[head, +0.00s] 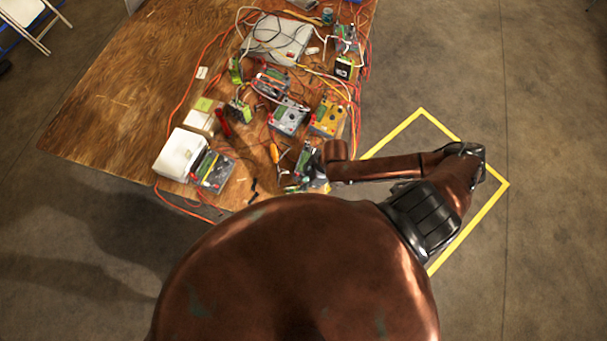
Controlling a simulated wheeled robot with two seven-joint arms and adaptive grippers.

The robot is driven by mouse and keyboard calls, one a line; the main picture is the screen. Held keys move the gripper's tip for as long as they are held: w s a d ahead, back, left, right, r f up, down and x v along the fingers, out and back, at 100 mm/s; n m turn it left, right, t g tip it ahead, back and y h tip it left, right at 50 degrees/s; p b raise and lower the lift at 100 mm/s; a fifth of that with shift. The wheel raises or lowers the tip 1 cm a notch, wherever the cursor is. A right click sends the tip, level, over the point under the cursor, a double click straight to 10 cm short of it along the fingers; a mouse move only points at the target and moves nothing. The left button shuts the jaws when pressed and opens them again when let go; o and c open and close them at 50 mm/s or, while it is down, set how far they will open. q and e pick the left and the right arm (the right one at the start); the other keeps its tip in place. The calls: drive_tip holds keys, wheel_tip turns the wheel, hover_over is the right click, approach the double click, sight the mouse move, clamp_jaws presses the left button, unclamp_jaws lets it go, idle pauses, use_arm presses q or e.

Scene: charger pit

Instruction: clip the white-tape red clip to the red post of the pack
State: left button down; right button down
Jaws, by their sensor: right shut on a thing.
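My right gripper (311,181) is at the table's near right edge, seen from above and mostly covered by my wrist. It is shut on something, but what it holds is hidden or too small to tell. I cannot make out the white-tape red clip for certain. A red object (222,121) lies left of the middle of the clutter. Several boxy units lie there, including a grey one (288,119), a yellow one (326,117) and one with coloured parts (213,170). I cannot tell which is the pack, and no red post shows clearly. My left gripper is not in view.
The wooden table (110,105) is bare on its left side. A white box (180,154) stands near the front edge, and a large grey case (279,40) lies at the back. Orange cables (187,92) run across the clutter. A yellow floor outline (492,203) lies at right.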

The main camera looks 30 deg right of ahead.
drive_tip(key=shift+p, duration=0.4)
idle(0.4)
drive_tip(key=c, duration=1.8)
unclamp_jaws()
drive_tip(key=shift+c, duration=0.2)
drive_tip(key=shift+o, duration=0.9)
wheel_tip(320, 180, up, 5)
drive_tip(key=p, duration=0.5)
drive_tip(key=shift+r+p, duration=1.05)
drive_tip(key=shift+r, duration=0.2)
